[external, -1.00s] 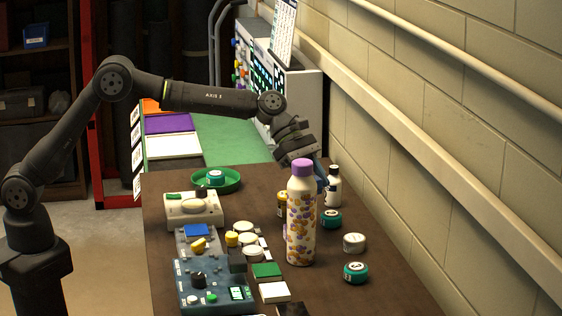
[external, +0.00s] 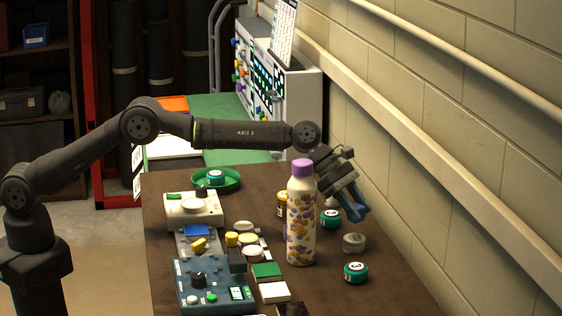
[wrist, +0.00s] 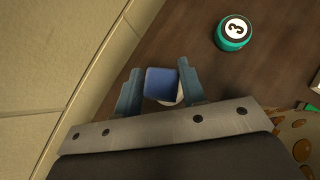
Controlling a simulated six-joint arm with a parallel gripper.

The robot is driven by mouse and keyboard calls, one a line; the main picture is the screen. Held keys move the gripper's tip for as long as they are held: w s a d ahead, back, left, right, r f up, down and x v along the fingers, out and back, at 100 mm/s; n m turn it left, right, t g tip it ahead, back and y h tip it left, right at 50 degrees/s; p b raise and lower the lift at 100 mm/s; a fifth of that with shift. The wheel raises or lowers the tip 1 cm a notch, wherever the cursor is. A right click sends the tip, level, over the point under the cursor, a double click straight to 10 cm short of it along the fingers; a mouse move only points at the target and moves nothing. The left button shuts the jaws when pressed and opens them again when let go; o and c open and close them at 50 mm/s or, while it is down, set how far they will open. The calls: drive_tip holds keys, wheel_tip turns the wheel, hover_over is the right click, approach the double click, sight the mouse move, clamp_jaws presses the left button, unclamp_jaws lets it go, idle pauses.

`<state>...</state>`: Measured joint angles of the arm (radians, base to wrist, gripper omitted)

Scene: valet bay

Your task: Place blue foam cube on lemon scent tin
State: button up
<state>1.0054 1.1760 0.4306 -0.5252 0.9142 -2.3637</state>
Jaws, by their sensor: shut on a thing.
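In the wrist view, the blue foam cube (wrist: 161,84) is held between the two blue-grey fingers of my gripper (wrist: 160,90). In the external view, my gripper (external: 355,212) points down, right of the patterned bottle. I cannot make out the cube there. A pale round tin (external: 354,243) stands on the table just below the fingertips, with a gap between. In the wrist view, a pale rim (wrist: 180,94) shows behind the cube, mostly hidden by it. No scent label is legible, so I cannot tell which tin is lemon.
A tall patterned bottle (external: 301,220) with a purple cap stands left of my gripper. Teal tins stand in front (external: 355,273) and behind (external: 331,219). A yellow tin (external: 282,204) is partly behind the bottle. The block wall (external: 470,170) runs along the right.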

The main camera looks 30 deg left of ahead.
sight(355, 224)
drive_tip(key=shift+f, duration=2.2)
drive_tip(key=shift+f, duration=0.2)
drive_tip(key=o, duration=1)
drive_tip(key=shift+c, duration=0.2)
drive_tip(key=shift+r, duration=0.25)
drive_tip(key=v, duration=1.2)
